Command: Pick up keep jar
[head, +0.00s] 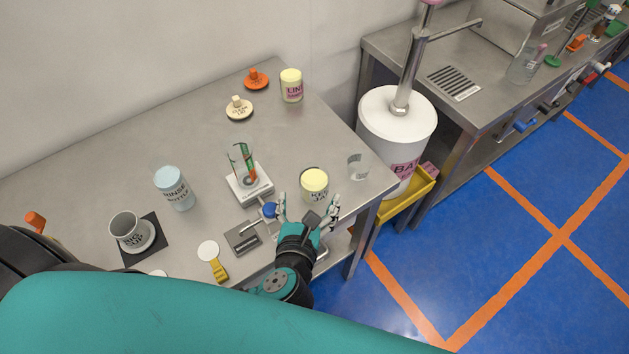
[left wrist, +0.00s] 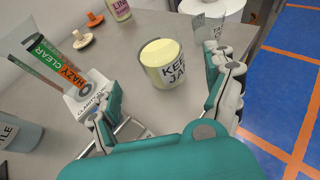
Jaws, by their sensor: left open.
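The keep jar (head: 313,186) is a small pale-yellow jar with a "KEEP JAR" label. It stands upright on the metal bench near the front right edge. It also shows in the left wrist view (left wrist: 163,64), ahead of and between the spread fingers. My left gripper (head: 306,208) is open and empty, close to the near side of the jar. In the left wrist view the gripper (left wrist: 165,100) shows both fingers apart, with the jar beyond their tips and a gap between. My right gripper is in neither view.
A clear glass (head: 358,166) stands close right of the jar. A clarity stand (head: 249,189) with a tube is at its left. A white drum (head: 398,130) is beyond the bench's right end.

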